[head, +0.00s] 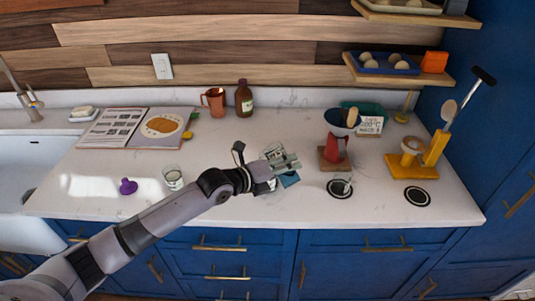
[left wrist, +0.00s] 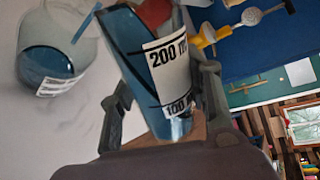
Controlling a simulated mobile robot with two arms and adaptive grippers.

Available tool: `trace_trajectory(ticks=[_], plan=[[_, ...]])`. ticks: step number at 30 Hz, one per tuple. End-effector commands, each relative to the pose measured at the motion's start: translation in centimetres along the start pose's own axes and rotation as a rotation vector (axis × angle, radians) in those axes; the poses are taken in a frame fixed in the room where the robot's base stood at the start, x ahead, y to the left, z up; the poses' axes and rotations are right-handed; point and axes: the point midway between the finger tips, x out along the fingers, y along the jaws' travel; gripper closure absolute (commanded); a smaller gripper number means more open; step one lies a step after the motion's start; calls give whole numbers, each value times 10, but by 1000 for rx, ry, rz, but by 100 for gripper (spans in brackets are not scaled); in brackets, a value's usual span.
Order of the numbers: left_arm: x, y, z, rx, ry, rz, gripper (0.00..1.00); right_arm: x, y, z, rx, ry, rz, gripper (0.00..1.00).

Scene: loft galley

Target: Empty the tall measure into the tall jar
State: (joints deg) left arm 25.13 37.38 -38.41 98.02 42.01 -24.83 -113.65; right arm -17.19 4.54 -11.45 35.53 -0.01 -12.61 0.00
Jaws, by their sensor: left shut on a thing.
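My left gripper (head: 290,164) is shut on the tall measure, above the middle of the counter. In the left wrist view the measure (left wrist: 170,62) is clear, marked 200 and 100, and leans between the fingers (left wrist: 166,82). Blue liquid shows inside it. A round clear glass vessel (left wrist: 52,48) with blue liquid low inside and a marked label stands apart at upper left; I cannot tell for sure that it is the tall jar. In the head view the gripper hides much here; a blue patch (head: 290,180) shows just below it. My right gripper is not in view.
A short glass (head: 173,177) and a purple object (head: 128,186) stand to the left. A copper jug (head: 214,101) and brown bottle (head: 243,98) stand behind.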

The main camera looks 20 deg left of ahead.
Motion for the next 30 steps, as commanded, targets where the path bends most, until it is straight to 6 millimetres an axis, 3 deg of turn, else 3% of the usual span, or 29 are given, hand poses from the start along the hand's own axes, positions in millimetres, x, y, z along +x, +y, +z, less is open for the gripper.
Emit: trace_trajectory(ticks=[30], plan=[[-2,-7,3,-83,32,-3,92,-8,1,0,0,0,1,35]])
